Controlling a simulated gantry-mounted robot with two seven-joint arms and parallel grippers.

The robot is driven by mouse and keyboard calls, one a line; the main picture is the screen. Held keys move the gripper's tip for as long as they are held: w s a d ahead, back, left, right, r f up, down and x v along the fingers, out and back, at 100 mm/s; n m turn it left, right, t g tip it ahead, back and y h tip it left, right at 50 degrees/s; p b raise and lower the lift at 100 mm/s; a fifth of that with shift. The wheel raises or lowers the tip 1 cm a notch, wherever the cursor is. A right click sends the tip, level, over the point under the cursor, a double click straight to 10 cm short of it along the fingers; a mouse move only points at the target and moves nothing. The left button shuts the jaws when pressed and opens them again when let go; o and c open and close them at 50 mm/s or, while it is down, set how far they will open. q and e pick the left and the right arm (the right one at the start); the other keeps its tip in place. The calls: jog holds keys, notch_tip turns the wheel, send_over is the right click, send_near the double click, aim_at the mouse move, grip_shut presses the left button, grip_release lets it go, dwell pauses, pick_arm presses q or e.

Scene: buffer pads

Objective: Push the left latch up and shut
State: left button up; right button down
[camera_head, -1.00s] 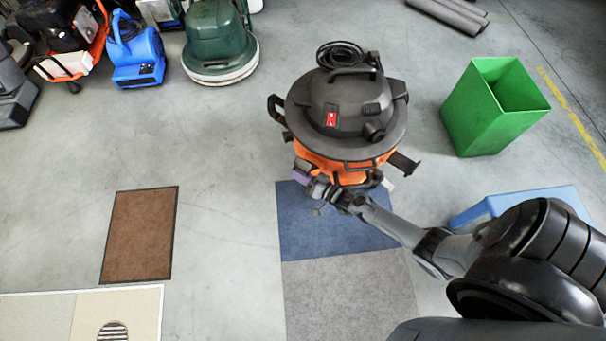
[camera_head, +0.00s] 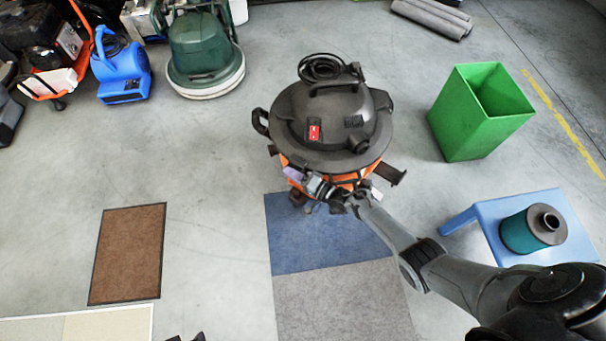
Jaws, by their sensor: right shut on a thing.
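The vacuum (camera_head: 330,125) stands on the floor, with a dark grey lid, a coiled cord on top and an orange tank. A black looped part (camera_head: 261,122) sticks out at its left side. A dark flap (camera_head: 389,173) sticks out at its right. My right gripper (camera_head: 300,178) is at the front left of the tank, just under the lid rim, shut on a small purple thing (camera_head: 295,173). I cannot tell whether this is part of the left latch, which the gripper may hide. Dark tips at the bottom edge look like my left gripper (camera_head: 187,338), mostly out of view.
Blue and grey mats (camera_head: 335,290) lie before the vacuum, and a brown mat (camera_head: 128,254) at left. A blue stool (camera_head: 490,212) with a teal filter (camera_head: 533,229) and a green bin (camera_head: 465,130) stand at right. Machines line the back left. Floor between is clear.

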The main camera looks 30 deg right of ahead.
jog(key=shift+w+a+r, duration=0.1)
jog(key=shift+w+r, duration=0.15)
jog(key=shift+r, duration=0.25)
jog(key=c, duration=1.4)
grip_release()
jog(key=shift+s, duration=0.1)
jog(key=shift+o, duration=1.1)
jog(key=shift+f, duration=0.2)
